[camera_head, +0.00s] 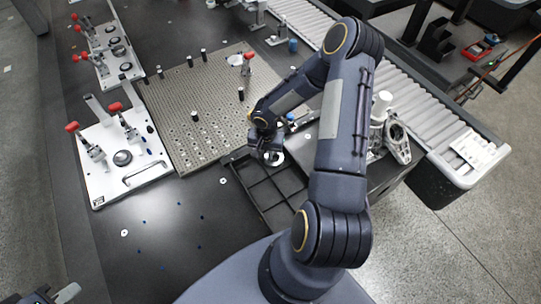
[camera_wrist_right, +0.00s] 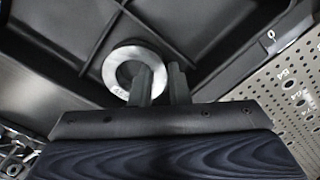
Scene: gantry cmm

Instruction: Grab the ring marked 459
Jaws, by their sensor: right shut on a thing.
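The metal ring (camera_wrist_right: 120,60) shows in the right wrist view with a partly hidden mark that starts "45"; the last digit is not readable. My right gripper (camera_wrist_right: 160,82) is shut on the ring's near right side, one finger inside the hole and one outside. In the head view the ring (camera_head: 279,158) is a bright disc below my right gripper (camera_head: 268,154), at the far end of the black divided tray (camera_head: 262,208). I cannot tell whether it touches the tray floor. Part of my left gripper (camera_head: 52,297) shows at the bottom left corner; its jaws are unclear.
A perforated plate (camera_head: 190,105) with several dark pins lies beyond the tray. White fixture plates with red-handled clamps (camera_head: 100,185) stand at left. A roller conveyor (camera_head: 420,105) runs along the right. Small washers and blue bits lie on the otherwise clear dark table (camera_head: 165,255).

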